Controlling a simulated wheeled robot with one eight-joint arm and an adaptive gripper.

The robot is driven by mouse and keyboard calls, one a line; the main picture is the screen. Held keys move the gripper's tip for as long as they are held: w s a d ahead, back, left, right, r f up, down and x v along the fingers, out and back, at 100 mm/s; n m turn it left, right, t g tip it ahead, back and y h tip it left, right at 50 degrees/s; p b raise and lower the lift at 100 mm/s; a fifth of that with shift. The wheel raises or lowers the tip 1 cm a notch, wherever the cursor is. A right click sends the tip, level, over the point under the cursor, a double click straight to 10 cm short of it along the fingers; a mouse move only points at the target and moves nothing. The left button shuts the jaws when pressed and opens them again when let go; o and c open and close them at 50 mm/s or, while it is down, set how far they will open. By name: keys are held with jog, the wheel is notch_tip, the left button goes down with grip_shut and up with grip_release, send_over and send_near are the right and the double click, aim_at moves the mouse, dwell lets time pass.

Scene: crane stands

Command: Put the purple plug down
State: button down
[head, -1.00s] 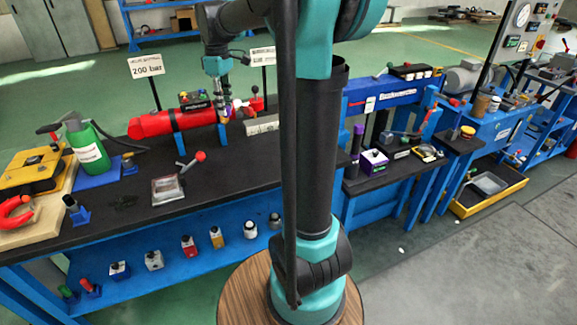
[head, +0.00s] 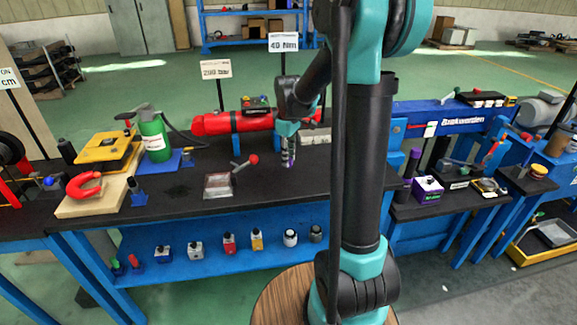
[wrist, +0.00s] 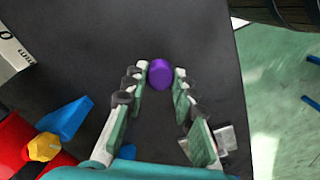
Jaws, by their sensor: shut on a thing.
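The purple plug (wrist: 160,72) is between the fingertips of my gripper (wrist: 160,80) in the wrist view, with its round end showing. My gripper is shut on it. In the head view my gripper (head: 288,152) points down over the black bench top (head: 330,165), in front of the right end of the red cylinder (head: 225,123). A bit of purple from the plug (head: 288,164) shows at the fingertips. I cannot tell whether the plug touches the bench. Bare black bench surrounds the plug in the wrist view.
The red cylinder also shows at the lower left of the wrist view (wrist: 18,145), beside a blue support (wrist: 65,119). A clear case (head: 218,185) and a red-knobbed lever (head: 252,159) lie left of my gripper. A purple box (head: 427,189) stands on the right-hand stand.

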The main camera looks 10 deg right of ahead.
jog(key=shift+f, duration=1.9)
jog(key=shift+f, duration=0.1)
jog(key=c, duration=1.2)
grip_release()
notch_tip(320, 180, up, 11)
jog(key=shift+r, duration=0.1)
jog(key=shift+s+r, duration=0.1)
jog(key=shift+r, duration=0.3)
jog(key=s+d+f+m+t, duration=0.1)
jog(key=s+f+m, duration=0.2)
jog(key=s, duration=0.4)
jog(key=s+d+f+m+t, duration=0.1)
jog(key=s+f+m, duration=0.3)
jog(key=s+f, duration=0.2)
jog(key=s+d+f+m+t, duration=0.1)
jog(key=s+f+m+t, duration=0.1)
jog(key=s+f, duration=0.3)
jog(key=shift+s+d+m, duration=0.2)
jog(key=shift+s+m, duration=0.15)
jog(key=shift+s, duration=0.65)
jog(key=shift+s+d+m, duration=0.15)
jog(key=shift+s+m, duration=0.2)
jog(key=shift+s, duration=0.65)
